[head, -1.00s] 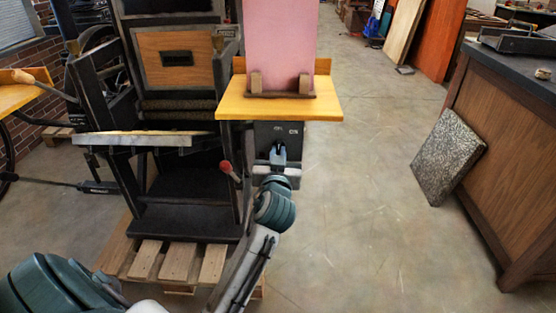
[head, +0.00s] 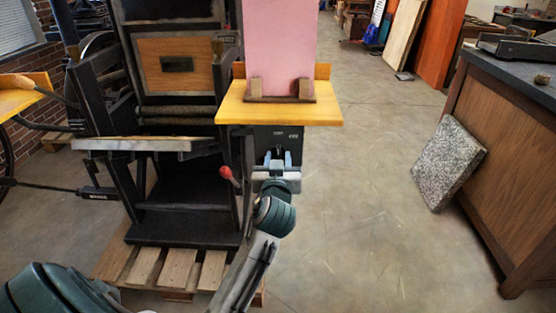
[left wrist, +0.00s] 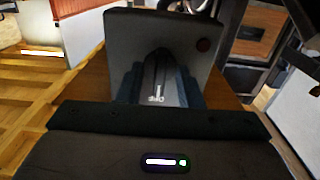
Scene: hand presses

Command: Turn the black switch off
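The black switch box (head: 291,136) hangs under the yellow shelf in the head view, with small pale markings on its front. My left gripper (head: 278,160) is right in front of it, its two blue-grey fingers apart with a dark gap between them. In the left wrist view, the dark panel (left wrist: 122,35) of the switch faces the gripper and has a small red spot on it. A dark lever-like part (left wrist: 157,72) with pale lettering, seemingly OFF, lies between the fingers of the left gripper (left wrist: 158,88). Whether they touch it is unclear. The right gripper is out of view.
The yellow shelf (head: 232,113) holding a pink board (head: 281,45) is directly above the gripper. A black hand press (head: 180,215) stands on a pallet to the left, with a red-knobbed lever (head: 226,172) close to my arm.

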